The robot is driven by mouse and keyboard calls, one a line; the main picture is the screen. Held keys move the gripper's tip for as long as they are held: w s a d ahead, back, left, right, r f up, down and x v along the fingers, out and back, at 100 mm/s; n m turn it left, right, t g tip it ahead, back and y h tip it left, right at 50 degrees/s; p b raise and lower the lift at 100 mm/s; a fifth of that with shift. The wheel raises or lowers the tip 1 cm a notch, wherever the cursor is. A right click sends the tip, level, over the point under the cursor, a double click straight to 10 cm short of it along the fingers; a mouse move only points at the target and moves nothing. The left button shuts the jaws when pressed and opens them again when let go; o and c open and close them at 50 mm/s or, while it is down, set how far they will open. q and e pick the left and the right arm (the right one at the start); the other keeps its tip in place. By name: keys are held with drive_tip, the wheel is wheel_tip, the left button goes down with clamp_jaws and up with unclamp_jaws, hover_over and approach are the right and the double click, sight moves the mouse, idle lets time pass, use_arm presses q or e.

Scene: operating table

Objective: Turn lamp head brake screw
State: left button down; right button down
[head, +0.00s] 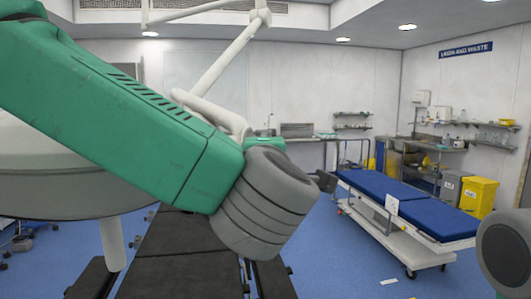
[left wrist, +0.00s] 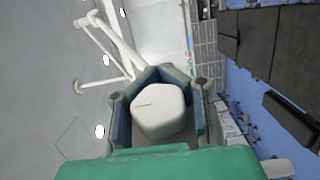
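The large pale lamp head (head: 40,185) fills the left side of the head view, partly behind my green left arm. Its white jointed arm (head: 228,62) rises behind my arm towards the ceiling. In the left wrist view my left gripper (left wrist: 160,78) shows as grey and dark blue parts around a white, rounded five-sided block (left wrist: 162,112) with a thin dark line on its face. I cannot tell whether they touch it, or whether it is the brake screw. A dark tip (head: 326,182) shows beyond my grey wrist joint in the head view. My right gripper is out of view.
A black operating table (head: 168,262) stands below my arm. Blue floor is clear between the table and trolley. White lamp arms (left wrist: 118,45) show upper left in the wrist view.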

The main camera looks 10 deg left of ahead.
use_arm(q)
drive_tip(key=shift+s+d+f, duration=0.1)
drive_tip(key=shift+f, duration=0.1)
drive_tip(key=shift+s+f+m+g+h+p, duration=0.1)
drive_tip(key=shift+f+g+p, duration=0.2)
drive_tip(key=shift+g, duration=0.85)
drive_tip(key=shift+s+f+m+g+h+p, duration=0.1)
drive_tip(key=shift+g+p, duration=0.25)
drive_tip(key=shift+g, duration=0.75)
drive_tip(key=shift+f+m+g+h+p, duration=0.15)
drive_tip(key=shift+g+p, duration=0.2)
drive_tip(key=shift+g, duration=0.8)
drive_tip(key=shift+d+r, duration=0.1)
drive_tip(key=c, duration=1.5)
unclamp_jaws()
drive_tip(key=shift+o, duration=1.1)
